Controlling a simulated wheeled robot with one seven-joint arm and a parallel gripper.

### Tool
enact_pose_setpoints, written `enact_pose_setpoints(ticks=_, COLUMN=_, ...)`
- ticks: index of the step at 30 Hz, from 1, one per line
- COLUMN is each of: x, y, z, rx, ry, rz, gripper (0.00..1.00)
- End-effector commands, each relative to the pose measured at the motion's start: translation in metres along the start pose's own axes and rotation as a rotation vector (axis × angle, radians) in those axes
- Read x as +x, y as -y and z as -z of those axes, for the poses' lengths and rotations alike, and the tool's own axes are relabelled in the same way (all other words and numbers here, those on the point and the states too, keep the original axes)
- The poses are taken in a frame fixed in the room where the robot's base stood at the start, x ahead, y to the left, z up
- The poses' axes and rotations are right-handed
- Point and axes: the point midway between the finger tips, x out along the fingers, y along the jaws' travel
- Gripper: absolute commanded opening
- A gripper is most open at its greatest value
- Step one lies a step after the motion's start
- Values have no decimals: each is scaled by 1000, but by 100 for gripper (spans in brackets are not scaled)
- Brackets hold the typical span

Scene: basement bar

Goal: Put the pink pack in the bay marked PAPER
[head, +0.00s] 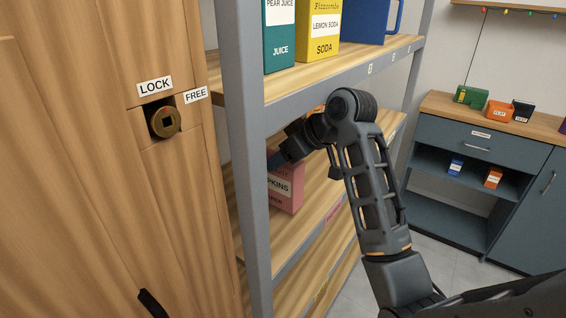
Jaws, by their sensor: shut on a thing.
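The pink pack (286,192) shows in the head view on the middle level of the metal-framed shelf, with part of the words NAPKINS and PAPER on its front. My gripper (277,161) reaches in from the right and is shut on the pack at its top. The fingertips are partly hidden by the shelf post and my wrist. I cannot tell whether the pack's base touches the middle board (312,222).
The upper board (340,70) bears a teal juice carton (279,38), a yellow soda carton (318,30) and a blue mug (366,20), close above my arm. The grey shelf post (246,150) and a wooden door (90,190) stand left. A dark cabinet (475,190) stands right.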

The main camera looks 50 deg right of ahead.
Motion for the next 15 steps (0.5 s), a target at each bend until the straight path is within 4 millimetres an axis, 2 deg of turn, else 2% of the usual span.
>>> enact_pose_setpoints(ticks=5, x=13, y=0, z=-14, rx=1, ry=0, rz=0, gripper=0)
enact_pose_setpoints(ticks=15, x=15, y=0, z=-16, rx=0, ry=-1, rz=0, gripper=0)
